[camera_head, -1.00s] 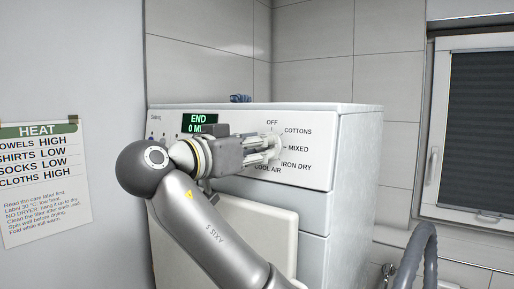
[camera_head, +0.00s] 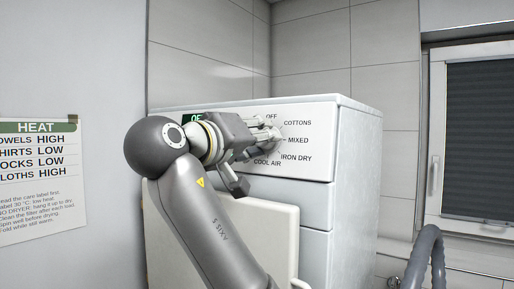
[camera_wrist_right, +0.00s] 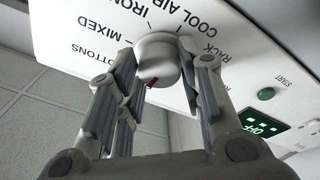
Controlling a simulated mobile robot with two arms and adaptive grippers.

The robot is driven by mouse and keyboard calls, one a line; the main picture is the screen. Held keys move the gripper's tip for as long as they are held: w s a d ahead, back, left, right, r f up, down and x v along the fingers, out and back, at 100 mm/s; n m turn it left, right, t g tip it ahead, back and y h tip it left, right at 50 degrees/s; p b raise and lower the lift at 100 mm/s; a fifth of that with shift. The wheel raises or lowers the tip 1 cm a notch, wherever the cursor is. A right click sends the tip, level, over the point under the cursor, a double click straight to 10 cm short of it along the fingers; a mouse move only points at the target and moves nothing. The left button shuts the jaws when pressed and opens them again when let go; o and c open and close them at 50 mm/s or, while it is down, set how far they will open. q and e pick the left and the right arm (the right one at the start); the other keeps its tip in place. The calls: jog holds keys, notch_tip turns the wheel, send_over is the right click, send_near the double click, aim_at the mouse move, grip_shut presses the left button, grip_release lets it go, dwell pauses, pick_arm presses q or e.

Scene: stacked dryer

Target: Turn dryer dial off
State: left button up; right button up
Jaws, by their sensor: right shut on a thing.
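The dryer dial (camera_wrist_right: 158,58) is a round light knob with a red mark, on the white panel of the dryer (camera_head: 344,150). My right gripper (camera_wrist_right: 166,62) is shut on the dial, its fingers on either side of it. In the head view the right gripper (camera_head: 271,131) reaches the dial from the left and largely hides it. The red mark points away from the COOL AIR and MIXED labels; the label beside it is hidden by my gripper. The green display (camera_wrist_right: 264,125) reads OFF. The OFF label (camera_head: 271,117) is above the dial. My left gripper is not in view.
A green START button (camera_wrist_right: 266,94) is beside the display. A heat chart (camera_head: 38,180) hangs on the left wall. A grey curved hose or rail (camera_head: 425,260) stands at lower right, below a window (camera_head: 480,130). The area right of the dryer panel is free.

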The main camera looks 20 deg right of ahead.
jog(key=shift+r+n, duration=0.15)
jog(key=shift+n, duration=0.55)
jog(key=o, duration=1.1)
jog(key=shift+w+d, duration=0.15)
jog(key=shift+c, duration=0.2)
jog(key=v, duration=1.2)
jog(key=shift+d, duration=0.1)
